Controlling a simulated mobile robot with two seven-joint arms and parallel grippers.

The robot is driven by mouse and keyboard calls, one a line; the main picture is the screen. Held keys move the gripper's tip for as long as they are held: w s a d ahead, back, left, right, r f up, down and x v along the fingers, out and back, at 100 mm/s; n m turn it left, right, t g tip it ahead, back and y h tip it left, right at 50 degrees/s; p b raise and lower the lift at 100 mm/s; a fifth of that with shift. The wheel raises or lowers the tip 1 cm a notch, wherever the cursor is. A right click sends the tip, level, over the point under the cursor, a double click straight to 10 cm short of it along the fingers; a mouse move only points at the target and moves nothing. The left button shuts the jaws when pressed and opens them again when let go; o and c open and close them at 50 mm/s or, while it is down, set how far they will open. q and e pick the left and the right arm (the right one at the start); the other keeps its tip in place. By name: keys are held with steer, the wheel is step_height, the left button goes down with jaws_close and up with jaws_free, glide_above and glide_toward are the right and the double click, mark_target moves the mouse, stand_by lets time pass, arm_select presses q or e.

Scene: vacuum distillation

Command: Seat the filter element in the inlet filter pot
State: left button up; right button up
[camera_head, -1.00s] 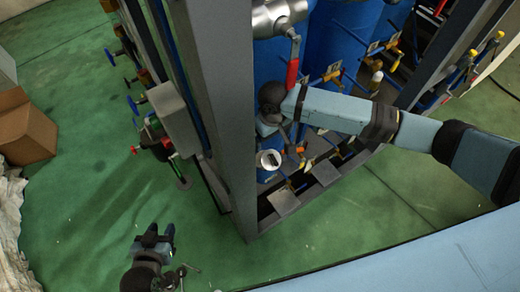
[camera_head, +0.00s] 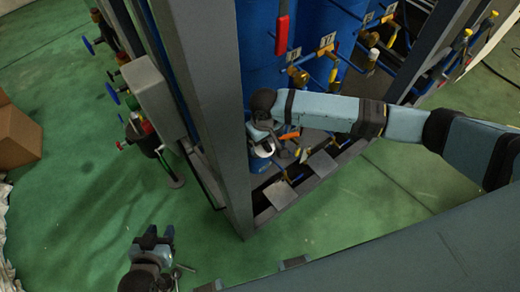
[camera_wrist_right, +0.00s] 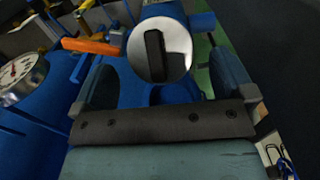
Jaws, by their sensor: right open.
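A white round piece with a dark bar across it (camera_wrist_right: 176,50), seemingly the top of the filter element, lies at the mouth of the blue inlet filter pot (camera_wrist_right: 125,85) in the right wrist view. How deep it sits, I cannot tell. In the head view the pot (camera_head: 259,165) stands low inside the frame corner, its white top (camera_head: 265,149) partly hidden by my right gripper (camera_head: 272,138). My right gripper (camera_wrist_right: 163,68) is open, its fingers on either side of the white top, with no grip on it visible. My left gripper (camera_head: 155,238) is open and empty over the floor.
A grey upright post (camera_head: 215,110) stands just left of the pot. An orange lever (camera_wrist_right: 90,46) and a pressure gauge (camera_wrist_right: 18,75) are close to my right gripper's left finger. Valves and blue tanks (camera_head: 330,35) crowd behind. Green floor (camera_head: 90,200) is free at left.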

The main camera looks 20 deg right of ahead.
mark_target(261, 147)
step_height(261, 147, down, 3)
steer(key=shift+f+b, duration=0.1)
steer(key=shift+b, duration=1.05)
steer(key=shift+f, duration=0.1)
arm_select(q)
step_height(261, 147, down, 4)
steer(key=shift+r, duration=0.1)
arm_select(e)
steer(key=c, duration=1.1)
